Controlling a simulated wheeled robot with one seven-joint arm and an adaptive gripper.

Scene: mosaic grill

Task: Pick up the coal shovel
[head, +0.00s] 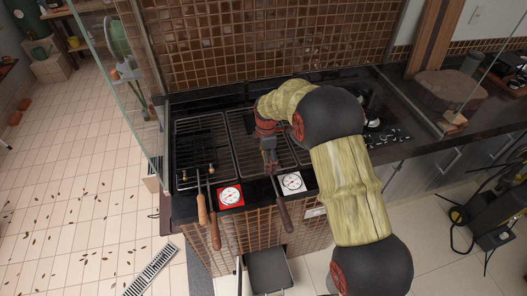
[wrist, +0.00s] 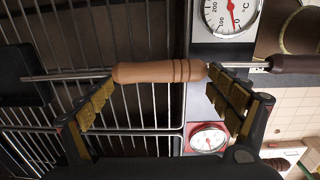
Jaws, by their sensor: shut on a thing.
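A tool with a light wooden handle (wrist: 160,71), a thin metal rod and a flat dark head (wrist: 20,75) shows in the wrist view. I take it to be the coal shovel. My gripper (wrist: 163,80) is shut on the wooden handle, with one finger at each end of it. In the head view my gripper (head: 269,168) is over the front of the middle grill grate, and the arm hides much of the handle and head.
A dark-handled tool (head: 285,215) and two wooden-handled tools (head: 202,208) (head: 214,234) hang over the front edge. A white gauge (head: 292,182) and a red gauge (head: 230,195) are beside them. A tiled wall (head: 260,45) stands behind; a glass panel (head: 125,90) is at left.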

